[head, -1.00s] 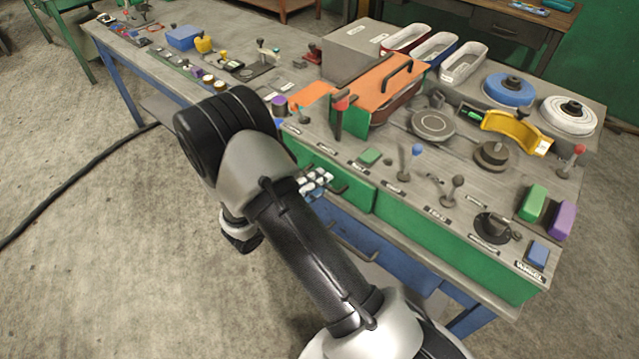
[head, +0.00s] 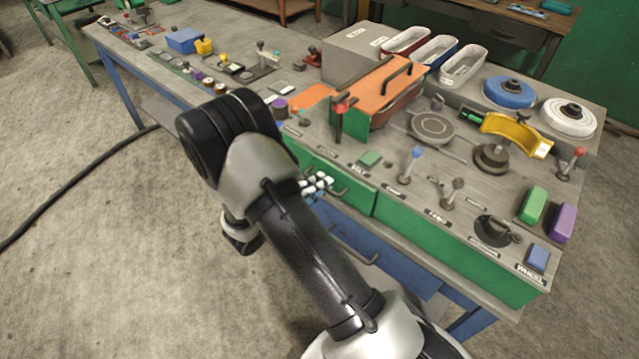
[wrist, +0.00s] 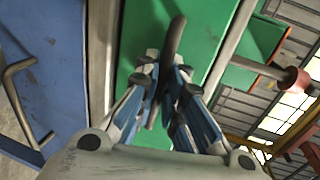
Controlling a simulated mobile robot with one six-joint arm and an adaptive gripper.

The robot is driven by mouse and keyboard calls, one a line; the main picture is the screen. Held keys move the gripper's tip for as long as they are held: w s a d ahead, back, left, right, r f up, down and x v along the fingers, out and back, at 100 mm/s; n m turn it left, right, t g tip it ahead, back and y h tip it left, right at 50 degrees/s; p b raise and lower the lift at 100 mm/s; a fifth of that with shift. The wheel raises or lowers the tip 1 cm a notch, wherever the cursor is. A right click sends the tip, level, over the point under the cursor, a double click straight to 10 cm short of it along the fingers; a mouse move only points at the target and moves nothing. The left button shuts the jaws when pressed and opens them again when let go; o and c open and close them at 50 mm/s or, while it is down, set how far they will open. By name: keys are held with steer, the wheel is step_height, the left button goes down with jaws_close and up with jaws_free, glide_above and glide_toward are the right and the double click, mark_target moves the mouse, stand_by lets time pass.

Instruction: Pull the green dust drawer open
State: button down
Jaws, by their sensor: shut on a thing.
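The green dust drawer (head: 352,193) is in the front of the workbench, left of a longer green panel, in the head view. Its face looks about level with that panel; I cannot make out a gap. In the wrist view the green face (wrist: 203,50) fills the middle, with a dark bar handle (wrist: 173,42) standing out from it. My gripper (head: 318,186) is at the handle, its fingers closed around the bar in the wrist view (wrist: 165,78). The fingers hide part of the handle, and my arm hides the drawer's left part in the head view.
A blue lower drawer (head: 395,268) with its own handle sits below. The bench top (head: 330,150) above carries a red-knobbed lever (head: 340,108), an orange-lidded box (head: 378,92) and several other levers. The floor in front at left is open, apart from a black cable (head: 70,190).

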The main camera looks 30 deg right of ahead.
steer(key=f+p+v, duration=0.1)
steer(key=p+v, duration=0.1)
steer(key=v, duration=0.6)
steer(key=f+p+v, duration=0.2)
steer(key=v, duration=0.7)
steer(key=shift+a+f+p, duration=0.25)
steer(key=shift+a+p, duration=0.05)
steer(key=shift+a, duration=0.1)
steer(key=c, duration=2)
jaws_free()
steer(key=shift+s, duration=0.1)
steer(key=shift+a, duration=0.1)
steer(key=v, duration=1.2)
